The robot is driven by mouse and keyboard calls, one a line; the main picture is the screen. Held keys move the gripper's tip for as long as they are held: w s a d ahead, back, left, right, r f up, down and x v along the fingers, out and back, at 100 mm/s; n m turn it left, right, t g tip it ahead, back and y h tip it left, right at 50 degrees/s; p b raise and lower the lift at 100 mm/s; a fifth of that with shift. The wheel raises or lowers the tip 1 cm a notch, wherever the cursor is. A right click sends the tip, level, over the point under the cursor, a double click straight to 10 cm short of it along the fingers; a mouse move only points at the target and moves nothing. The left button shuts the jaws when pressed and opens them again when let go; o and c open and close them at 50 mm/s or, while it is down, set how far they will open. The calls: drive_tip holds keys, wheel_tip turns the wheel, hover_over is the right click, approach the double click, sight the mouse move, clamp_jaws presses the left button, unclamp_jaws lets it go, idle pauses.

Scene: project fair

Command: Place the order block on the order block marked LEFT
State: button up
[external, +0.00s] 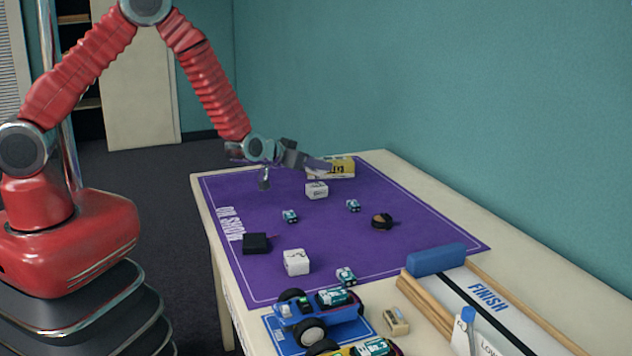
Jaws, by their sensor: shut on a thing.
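My gripper (318,172) is at the end of the red arm, over the far part of the purple mat. It is shut on a white order block (317,190) with dark marks, which shows just below the fingers. The exact contact, and whether the block is clear of the mat, are hard to make out. A second white order block (297,262) with a dark mark on its top stands on the near part of the mat, well apart from my gripper. The lettering on both blocks is too small to read.
A blue toy car (318,312) and a FINISH track (488,297) crowd the near end.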

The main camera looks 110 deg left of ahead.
sight(313, 173)
drive_tip(key=shift+f, duration=0.1)
drive_tip(key=shift+f, duration=1.8)
drive_tip(key=o, duration=1.1)
drive_tip(key=shift+f, duration=0.1)
drive_tip(key=shift+s+d+r, duration=0.1)
drive_tip(key=shift+d+r, duration=0.2)
drive_tip(key=shift+d, duration=0.05)
drive_tip(key=v, duration=1.1)
drive_tip(key=shift+s, duration=0.1)
